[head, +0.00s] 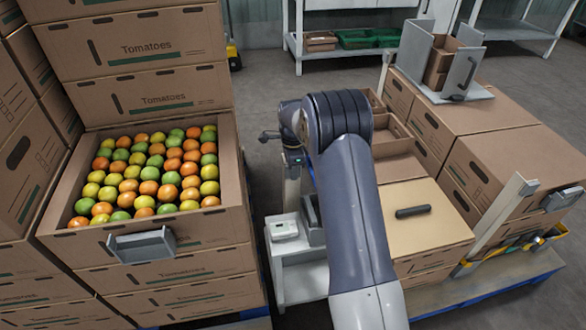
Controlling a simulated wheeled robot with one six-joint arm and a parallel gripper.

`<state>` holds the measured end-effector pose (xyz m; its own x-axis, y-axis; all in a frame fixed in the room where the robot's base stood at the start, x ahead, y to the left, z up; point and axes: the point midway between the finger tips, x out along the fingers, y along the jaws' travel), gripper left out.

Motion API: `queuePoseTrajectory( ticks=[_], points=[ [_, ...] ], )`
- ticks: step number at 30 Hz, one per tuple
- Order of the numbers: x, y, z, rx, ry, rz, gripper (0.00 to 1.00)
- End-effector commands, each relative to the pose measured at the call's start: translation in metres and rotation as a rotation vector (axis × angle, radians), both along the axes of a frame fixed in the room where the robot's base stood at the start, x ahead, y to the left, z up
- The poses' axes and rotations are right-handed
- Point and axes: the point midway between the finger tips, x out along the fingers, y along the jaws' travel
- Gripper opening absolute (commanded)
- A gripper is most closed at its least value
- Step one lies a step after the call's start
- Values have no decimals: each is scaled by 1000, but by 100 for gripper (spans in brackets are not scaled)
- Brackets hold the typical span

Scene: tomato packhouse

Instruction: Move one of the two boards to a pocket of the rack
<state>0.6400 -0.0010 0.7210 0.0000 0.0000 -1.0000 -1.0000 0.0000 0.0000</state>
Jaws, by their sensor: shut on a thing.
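My gripper (293,163) hangs below my wrist, left of my forearm. Its fingertips are largely hidden. A narrow pale upright piece (292,194) shows just below it, perhaps a board seen edge-on; I cannot tell for certain. A flat tan board (440,225) with a black bar handle lies on the cardboard stack right of my arm, apart from the gripper. A grey rack-like holder (411,52) with upright panels stands on the far cartons, with brown boxes between its panels. Its pockets cannot be made out clearly.
A small white table (302,272) with a scale-like device (283,228) and a grey block stands below the gripper. An open tomato crate (233,180) on stacked cartons is at left. Cartons and pale posts (500,212) stand at right.

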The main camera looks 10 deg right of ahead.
Motion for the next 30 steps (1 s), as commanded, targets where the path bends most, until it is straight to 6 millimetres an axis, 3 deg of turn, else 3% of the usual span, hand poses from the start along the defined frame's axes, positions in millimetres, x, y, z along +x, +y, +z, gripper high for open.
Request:
queuePoseTrajectory(
  ticks=[19,29,30],
  points=[
    [0,0,-27,0,0,0,0],
    [0,0,-29,0,-1,0,0],
    [0,0,-29,0,-1,0,20]
  ],
)
